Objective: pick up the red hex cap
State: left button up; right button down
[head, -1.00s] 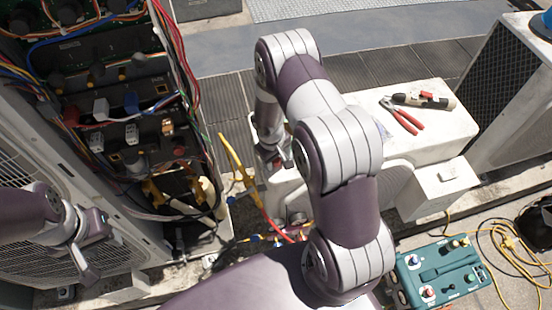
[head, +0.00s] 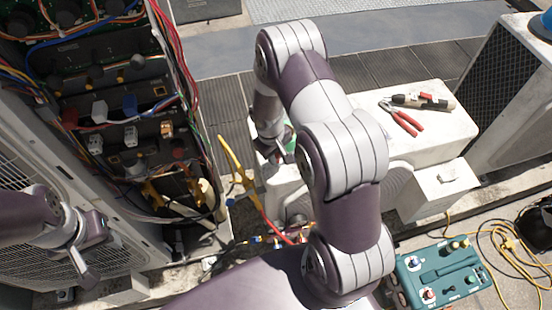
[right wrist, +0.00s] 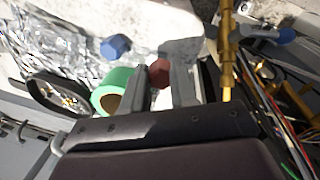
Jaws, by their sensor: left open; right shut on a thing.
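The red hex cap (right wrist: 159,73) sits between the two fingers of my right gripper (right wrist: 161,80) in the right wrist view, and the fingers are shut on it. In the head view my right gripper (head: 278,155) is at the left end of the white unit, partly hidden by its own arm; I cannot make out the cap there. A white surface shows behind the cap, and I cannot tell whether the cap touches it. My left gripper (head: 84,262) is open and empty in front of the left cabinet.
A blue hex cap (right wrist: 115,46) and a green tape roll (right wrist: 112,92) lie close to my right gripper, with a black ring (right wrist: 48,95) further left. Yellow and red hoses (head: 250,185) run beside it. Red-handled pliers (head: 403,117) lie on the white unit (head: 450,135).

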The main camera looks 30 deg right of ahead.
jog(key=s+d+r+b, duration=0.1)
jog(key=s+d+r, duration=0.1)
jog(key=s+r, duration=0.6)
jog(key=s, duration=0.3)
jog(key=shift+s, duration=0.25)
jog(key=c, duration=1.8)
grip_release()
jog(key=shift+f, duration=0.15)
grip_shut()
